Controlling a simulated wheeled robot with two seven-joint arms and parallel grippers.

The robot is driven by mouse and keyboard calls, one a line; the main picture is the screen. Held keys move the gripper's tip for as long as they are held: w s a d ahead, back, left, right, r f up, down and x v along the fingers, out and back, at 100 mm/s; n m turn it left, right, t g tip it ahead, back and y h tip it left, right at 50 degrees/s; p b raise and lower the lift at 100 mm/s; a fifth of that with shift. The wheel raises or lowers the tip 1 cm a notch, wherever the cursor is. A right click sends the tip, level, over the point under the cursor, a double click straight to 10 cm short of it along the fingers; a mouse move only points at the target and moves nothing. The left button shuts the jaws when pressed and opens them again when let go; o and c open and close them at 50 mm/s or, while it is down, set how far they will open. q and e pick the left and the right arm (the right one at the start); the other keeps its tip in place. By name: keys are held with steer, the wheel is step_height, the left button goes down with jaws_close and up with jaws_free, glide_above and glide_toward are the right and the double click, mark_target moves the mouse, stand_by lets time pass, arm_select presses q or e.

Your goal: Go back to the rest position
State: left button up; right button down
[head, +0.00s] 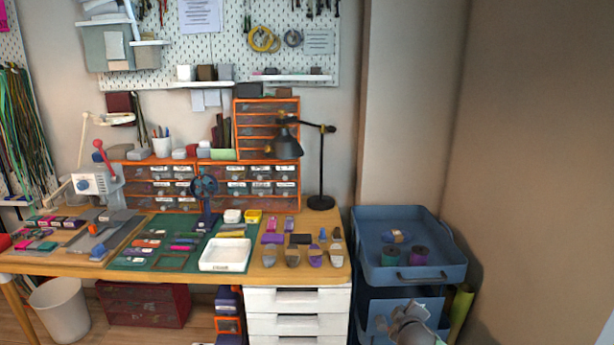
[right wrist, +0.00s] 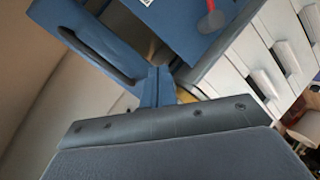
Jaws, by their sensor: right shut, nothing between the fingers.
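My right gripper (head: 402,320) shows at the bottom right of the head view, in front of the lower part of the blue cart. Its fingers (right wrist: 157,80) are together in the right wrist view, with nothing between them. The grey gripper body fills the bottom of that view. My left gripper is in neither view.
The blue cart (head: 450,275) stands right of the workbench (head: 262,273), with spools (head: 419,255) in its top tray. White drawers (head: 298,298) stand under the bench. A black lamp (head: 321,203) and a white tray (head: 226,255) stand on the bench. A wall is at the right.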

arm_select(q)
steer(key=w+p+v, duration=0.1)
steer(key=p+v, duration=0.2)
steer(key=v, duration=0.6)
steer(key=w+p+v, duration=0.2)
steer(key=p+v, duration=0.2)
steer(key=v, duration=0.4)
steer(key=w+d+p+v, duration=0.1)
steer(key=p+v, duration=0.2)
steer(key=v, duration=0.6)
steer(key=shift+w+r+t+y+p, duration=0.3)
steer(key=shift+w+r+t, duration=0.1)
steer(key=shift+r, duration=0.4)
arm_select(e)
steer(key=s+a+f+m+g+y, duration=0.1)
steer(key=s+a+f+m+g, duration=0.1)
steer(key=s, duration=1.3)
steer(key=s+a+f+m+g+y, duration=0.1)
steer(key=s+a+m+g, duration=0.2)
steer(key=s, duration=1.2)
steer(key=s+a+f+m+g+y, duration=0.1)
steer(key=s+a+g, duration=0.4)
steer(key=s, duration=1.1)
steer(key=shift+a+f+m+g+y, duration=0.4)
steer(key=shift+a+f+m, duration=0.35)
steer(key=shift+a, duration=0.65)
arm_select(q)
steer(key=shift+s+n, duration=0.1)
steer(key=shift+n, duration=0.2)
